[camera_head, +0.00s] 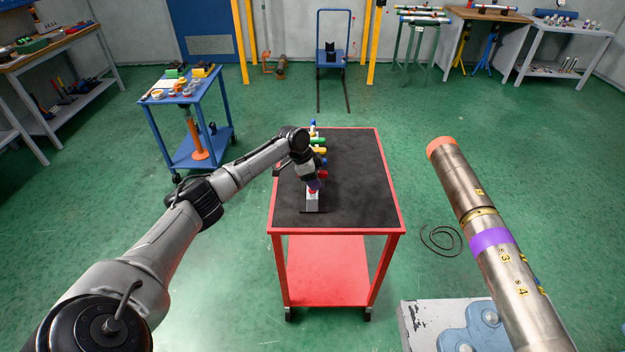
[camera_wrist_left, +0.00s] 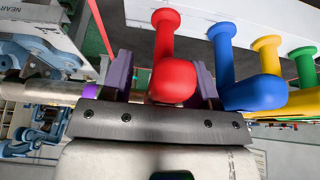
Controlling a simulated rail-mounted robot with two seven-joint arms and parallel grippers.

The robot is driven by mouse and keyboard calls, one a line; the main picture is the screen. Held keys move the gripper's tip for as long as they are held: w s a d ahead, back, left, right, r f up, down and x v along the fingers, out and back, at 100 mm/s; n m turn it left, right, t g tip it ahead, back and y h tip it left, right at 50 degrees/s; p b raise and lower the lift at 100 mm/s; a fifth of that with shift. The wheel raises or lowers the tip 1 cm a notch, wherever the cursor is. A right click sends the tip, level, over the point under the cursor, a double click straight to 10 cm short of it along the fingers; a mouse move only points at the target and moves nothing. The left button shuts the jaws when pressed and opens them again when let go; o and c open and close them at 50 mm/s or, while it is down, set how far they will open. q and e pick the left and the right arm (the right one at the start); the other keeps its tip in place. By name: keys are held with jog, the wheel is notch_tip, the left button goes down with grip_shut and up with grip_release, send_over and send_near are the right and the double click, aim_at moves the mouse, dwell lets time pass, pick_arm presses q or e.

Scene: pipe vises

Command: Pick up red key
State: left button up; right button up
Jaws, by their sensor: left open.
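The red key (camera_wrist_left: 173,75) has a rounded body and a short stem with a round end, and shows large in the left wrist view. It sits at the end of a row on a white rack (camera_wrist_left: 210,15). My left gripper (camera_wrist_left: 163,80) is open, with its purple fingers on either side of the red key; I cannot tell whether they touch it. In the head view, my left gripper (camera_head: 313,184) is low over the near end of the row, and my arm partly hides the keys there. My right gripper is not in view.
A blue key (camera_wrist_left: 240,70) is close beside the right finger, then a yellow key (camera_wrist_left: 270,52) and a green key (camera_wrist_left: 303,65). The rack stands on a red cart with a black top (camera_head: 362,185), clear on its right side. A large metal pipe (camera_head: 490,240) rises at the right.

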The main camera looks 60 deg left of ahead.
pick_arm(q)
jog(key=shift+c, duration=0.2)
grip_shut()
notch_tip(320, 180, up, 10)
jog(key=shift+f+p, duration=0.2)
jog(key=shift+p, duration=0.65)
jog(key=shift+r, duration=0.3)
jog(key=shift+d, duration=0.1)
